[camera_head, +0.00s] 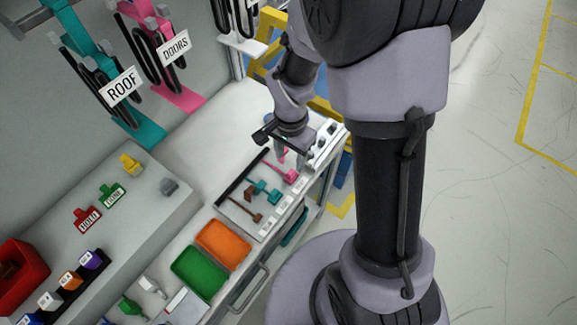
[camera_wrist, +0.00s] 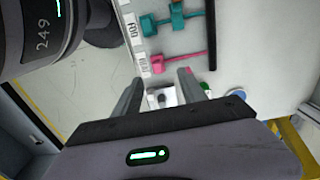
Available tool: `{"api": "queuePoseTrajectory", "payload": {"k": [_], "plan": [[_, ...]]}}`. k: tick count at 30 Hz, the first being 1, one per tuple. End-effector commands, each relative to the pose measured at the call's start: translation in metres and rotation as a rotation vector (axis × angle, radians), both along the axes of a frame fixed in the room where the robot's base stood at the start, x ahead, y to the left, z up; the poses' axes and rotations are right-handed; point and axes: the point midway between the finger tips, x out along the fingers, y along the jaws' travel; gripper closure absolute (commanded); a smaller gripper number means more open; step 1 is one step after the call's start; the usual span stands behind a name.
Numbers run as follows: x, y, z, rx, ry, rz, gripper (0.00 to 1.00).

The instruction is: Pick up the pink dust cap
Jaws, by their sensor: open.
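The pink dust cap (camera_head: 290,176) lies at the back end of the sorting tray (camera_head: 236,207), a blocky head with a thin stalk. In the wrist view the pink cap (camera_wrist: 158,64) is just beyond my fingertips, its stalk pointing right. My gripper (camera_head: 291,157) hangs above and close to it, pointing down. In the wrist view both fingers of my gripper (camera_wrist: 160,80) are apart with nothing held between them. Whether a fingertip touches the cap cannot be told.
Teal caps (camera_head: 262,190) and a brown one (camera_head: 248,213) lie beside the pink cap. A dark strip (camera_wrist: 211,35) edges the tray near the stalk. Orange (camera_head: 222,243) and green (camera_head: 199,270) bins stand nearer.

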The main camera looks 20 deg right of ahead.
Motion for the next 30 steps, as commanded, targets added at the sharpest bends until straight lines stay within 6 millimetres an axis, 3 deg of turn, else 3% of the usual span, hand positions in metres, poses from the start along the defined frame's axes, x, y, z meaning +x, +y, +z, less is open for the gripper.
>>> {"api": "queuePoseTrajectory", "payload": {"k": [1, 8, 15, 21, 22, 28, 30], "plan": [[-0.001, 0.000, -0.017, 0.000, 0.003, 0.000, 0.51], [-0.001, 0.000, -0.040, 0.000, 0.000, 0.000, 0.51], [-0.003, -0.002, -0.085, 0.001, 0.001, 0.000, 0.51], [-0.003, -0.002, -0.085, 0.001, -0.001, 0.000, 0.51], [-0.003, -0.002, -0.085, 0.001, -0.001, 0.000, 0.53], [-0.003, -0.002, -0.085, 0.001, -0.001, 0.000, 0.92], [-0.003, -0.002, -0.085, 0.001, -0.001, 0.000, 1.00]]}}
